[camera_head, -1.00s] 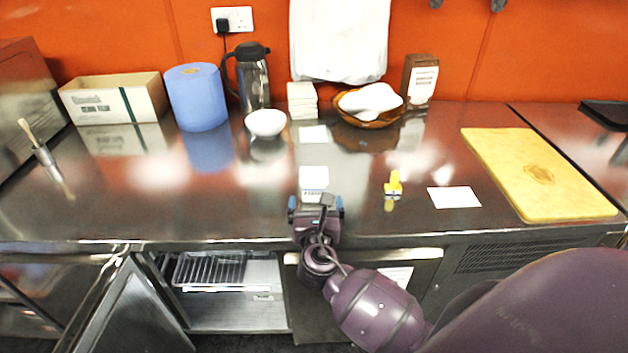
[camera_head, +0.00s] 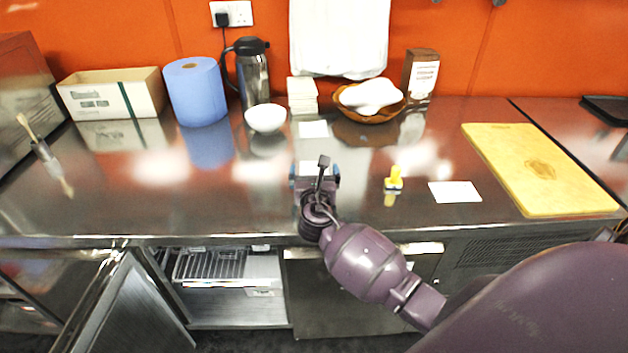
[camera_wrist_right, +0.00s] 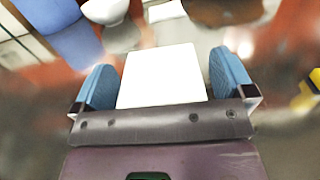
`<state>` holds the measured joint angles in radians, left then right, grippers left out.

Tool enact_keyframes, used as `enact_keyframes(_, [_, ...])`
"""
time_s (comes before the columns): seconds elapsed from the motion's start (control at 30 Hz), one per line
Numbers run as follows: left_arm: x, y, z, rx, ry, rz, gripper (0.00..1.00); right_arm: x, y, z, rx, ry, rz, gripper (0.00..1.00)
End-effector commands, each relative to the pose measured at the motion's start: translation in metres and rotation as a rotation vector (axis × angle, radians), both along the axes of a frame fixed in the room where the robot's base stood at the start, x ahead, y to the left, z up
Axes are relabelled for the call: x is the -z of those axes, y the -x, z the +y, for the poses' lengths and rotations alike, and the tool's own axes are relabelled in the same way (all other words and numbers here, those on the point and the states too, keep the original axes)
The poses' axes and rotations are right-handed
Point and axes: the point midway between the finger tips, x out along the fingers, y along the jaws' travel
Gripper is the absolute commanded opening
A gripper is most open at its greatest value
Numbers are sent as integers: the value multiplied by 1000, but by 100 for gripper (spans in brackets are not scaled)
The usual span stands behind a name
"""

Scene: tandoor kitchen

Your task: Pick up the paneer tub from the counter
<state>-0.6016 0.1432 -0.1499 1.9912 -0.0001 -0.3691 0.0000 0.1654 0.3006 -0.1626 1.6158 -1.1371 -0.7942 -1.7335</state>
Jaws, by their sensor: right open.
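The paneer tub (camera_wrist_right: 163,72) appears as a plain white block on the counter, between the two blue finger pads in the right wrist view. My right gripper (camera_wrist_right: 160,88) is open around it, with a gap visible at the right finger and a narrower one at the left. In the head view the right gripper (camera_head: 315,172) covers most of the tub, and only a white sliver of it shows. Whether the pads touch it is not clear. My left gripper is not in view.
A yellow-topped item (camera_head: 394,179) and a white card (camera_head: 455,191) lie to the right, before a yellow cutting board (camera_head: 540,170). A white bowl (camera_head: 265,118), blue roll (camera_head: 196,92), flask (camera_head: 254,75) and bread basket (camera_head: 370,113) stand behind.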

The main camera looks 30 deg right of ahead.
Motion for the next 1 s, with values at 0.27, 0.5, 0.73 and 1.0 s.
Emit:
enact_keyframes(0.27, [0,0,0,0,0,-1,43,0,0,0,0,0,0,85])
enact_keyframes(0.5, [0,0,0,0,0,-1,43,0,0,0,0,0,0,48])
enact_keyframes(0.73, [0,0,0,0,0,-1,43,-1,0,0,-1,1,-1,45])
enact_keyframes(1.0, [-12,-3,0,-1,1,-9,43,-29,0,0,-1,1,-7,45])
